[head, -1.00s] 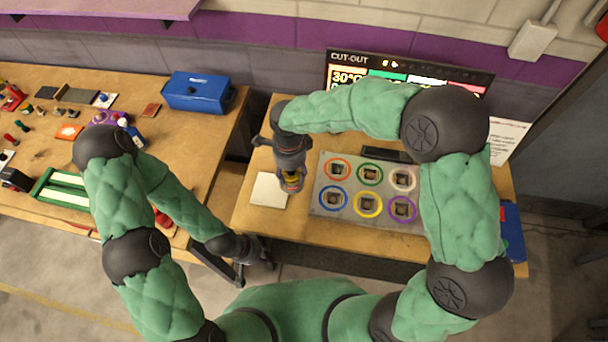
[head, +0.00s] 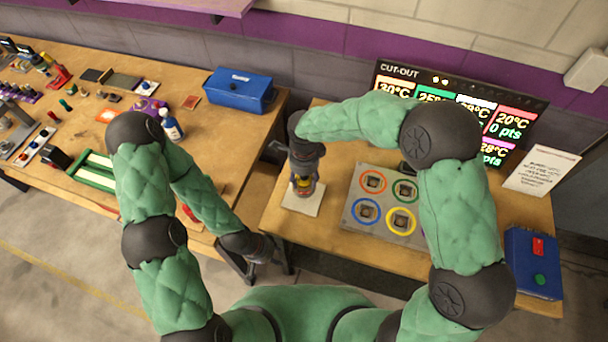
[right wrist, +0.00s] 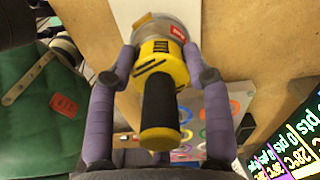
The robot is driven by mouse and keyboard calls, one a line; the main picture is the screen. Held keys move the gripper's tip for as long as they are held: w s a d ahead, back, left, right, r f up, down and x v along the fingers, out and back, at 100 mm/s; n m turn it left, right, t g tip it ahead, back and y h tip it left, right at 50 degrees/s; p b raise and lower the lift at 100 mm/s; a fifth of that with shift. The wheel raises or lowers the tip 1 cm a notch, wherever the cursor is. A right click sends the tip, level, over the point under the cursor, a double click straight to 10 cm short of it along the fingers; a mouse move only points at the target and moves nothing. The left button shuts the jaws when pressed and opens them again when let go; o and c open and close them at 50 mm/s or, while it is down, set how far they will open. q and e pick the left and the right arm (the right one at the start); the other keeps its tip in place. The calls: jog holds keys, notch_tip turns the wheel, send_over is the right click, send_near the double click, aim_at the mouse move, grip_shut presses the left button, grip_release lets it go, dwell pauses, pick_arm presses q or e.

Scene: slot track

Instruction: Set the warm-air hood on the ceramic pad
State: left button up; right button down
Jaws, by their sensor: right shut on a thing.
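The warm-air hood (right wrist: 165,62) has a yellow body, a black handle, a clear grey lower part and a red label. My right gripper (right wrist: 160,58) is shut on it, one finger on each side. In the head view the hood (head: 304,186) is upright over the white ceramic pad (head: 297,205), which shows around its lower end. The pad also shows beyond the hood in the right wrist view (right wrist: 150,8). I cannot tell whether the hood touches the pad. My left gripper (head: 284,262) hangs low at the table's front edge, away from the hood; its fingers are unclear.
A grey plate (head: 357,222) with coloured rings lies right of the pad. A display (head: 450,100) stands behind. A blue box with red and green buttons (head: 533,262) is far right. The left bench (head: 110,170) holds a blue case (head: 240,92) and several small items.

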aim_at(304, 185)
jog(key=shift+f+b, duration=0.75)
jog(key=shift+f, duration=0.9)
jog(key=shift+f+b, duration=0.35)
jog(key=shift+b, duration=0.15)
jog(key=shift+f, duration=0.15)
jog(key=shift+c, duration=2.2)
grip_release()
notch_tip(304, 185, up, 12)
jog(key=shift+f, duration=0.1)
